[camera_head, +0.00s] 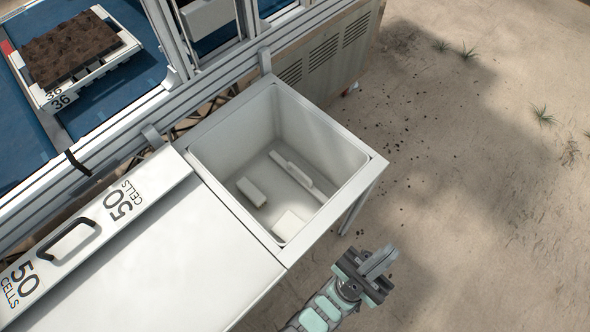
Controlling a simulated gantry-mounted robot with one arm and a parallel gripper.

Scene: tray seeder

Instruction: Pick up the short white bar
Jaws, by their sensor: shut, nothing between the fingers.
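A short white bar (251,191) lies on the floor of an open white bin (213,121), toward the bin's left side. A longer, thin white bar (292,172) lies in the bin to its right. A pale, flat white piece (289,227) lies at the bin's near end, partly cut off by the near wall. My gripper (382,262) is outside the bin, to the right of its near corner and over the sandy ground. It is shut and empty.
A white table top (200,255) adjoins the bin at lower left, with a "50 CELLS" panel (80,235) with a black handle along it. A metal rail and a blue conveyor carrying a soil tray (125,45) lie beyond. Open sandy ground is at right.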

